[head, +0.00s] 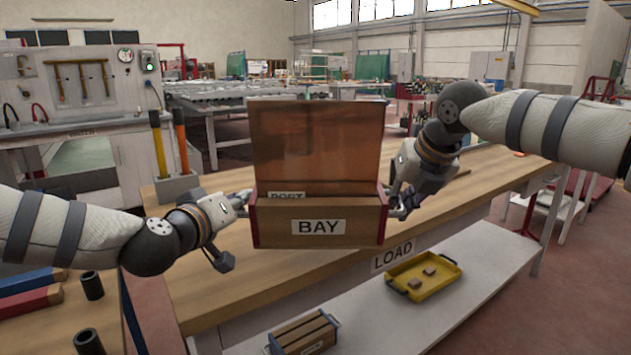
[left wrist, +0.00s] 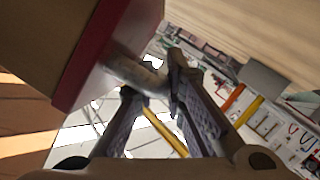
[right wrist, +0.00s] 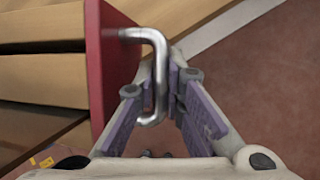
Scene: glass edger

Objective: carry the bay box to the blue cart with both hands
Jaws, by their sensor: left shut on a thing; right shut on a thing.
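The bay box (head: 318,228) is a wooden box with a "BAY" label, dark red ends and a raised brown lid (head: 315,150). It is held up in front of the wooden workbench. My left gripper (head: 245,202) is shut on the metal handle at its left end; the handle (left wrist: 135,72) shows between the fingers in the left wrist view. My right gripper (head: 396,203) is shut on the right handle, a bent metal bar (right wrist: 158,80) in the right wrist view. A card reading "PORT" or similar stands partly hidden inside. I cannot make out a blue cart.
The workbench (head: 460,215) has a "LOAD" label on its front. A lower white shelf (head: 480,255) carries a yellow tray (head: 424,277) and a smaller wooden box (head: 305,335). Open floor shows at right.

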